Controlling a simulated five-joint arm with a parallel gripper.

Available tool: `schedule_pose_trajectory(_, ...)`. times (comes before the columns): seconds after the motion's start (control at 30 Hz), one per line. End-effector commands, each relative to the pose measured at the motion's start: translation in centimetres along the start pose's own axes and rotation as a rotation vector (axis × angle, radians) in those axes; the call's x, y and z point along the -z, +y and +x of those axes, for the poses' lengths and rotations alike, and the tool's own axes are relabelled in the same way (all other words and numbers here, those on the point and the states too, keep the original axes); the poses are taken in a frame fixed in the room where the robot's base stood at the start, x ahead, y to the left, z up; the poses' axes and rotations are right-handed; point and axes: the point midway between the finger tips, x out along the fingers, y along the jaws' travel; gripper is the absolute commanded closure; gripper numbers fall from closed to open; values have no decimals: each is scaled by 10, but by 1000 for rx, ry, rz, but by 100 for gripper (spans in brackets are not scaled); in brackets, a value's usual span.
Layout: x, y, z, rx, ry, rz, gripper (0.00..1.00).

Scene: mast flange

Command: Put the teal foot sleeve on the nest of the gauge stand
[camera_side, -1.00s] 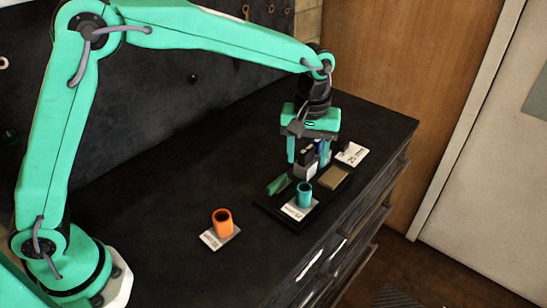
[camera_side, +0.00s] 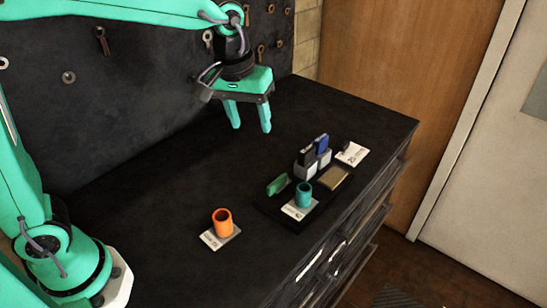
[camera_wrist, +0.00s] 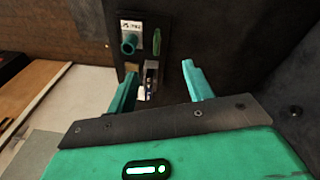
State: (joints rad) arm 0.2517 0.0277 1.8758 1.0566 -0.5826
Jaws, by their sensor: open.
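The teal foot sleeve (camera_side: 304,194) stands upright on a white labelled plate (camera_side: 297,211) at the front of a black tray-like base (camera_side: 266,206). It also shows in the wrist view (camera_wrist: 129,44). I cannot tell for sure which part is the gauge stand; the labelled plate under the sleeve may be its nest. My gripper (camera_side: 251,127) is open and empty, high above the bench, up and left of the sleeve. Its two teal fingers also show apart in the wrist view (camera_wrist: 159,70).
An orange sleeve (camera_side: 222,223) stands on its own labelled plate at the left. The black base also bears a green piece (camera_side: 277,185), a grey block (camera_side: 313,165) with dark and blue pieces, and a gold plate (camera_side: 334,179). A white card (camera_side: 352,154) lies behind.

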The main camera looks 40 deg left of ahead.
Motion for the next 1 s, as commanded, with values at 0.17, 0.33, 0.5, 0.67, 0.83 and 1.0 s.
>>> schedule_pose_trajectory(0.17,-19,-34,-22,-22,59,58,48)
schedule_pose_trajectory(0.33,-40,-64,-35,-34,114,119,48)
schedule_pose_trajectory(0.5,-62,-91,-43,-37,172,180,48)
schedule_pose_trajectory(0.67,-86,-115,-44,-33,227,237,48)
schedule_pose_trajectory(0.83,-107,-134,-41,-22,279,292,48)
schedule_pose_trajectory(1.0,-120,-145,-37,-12,312,327,48)
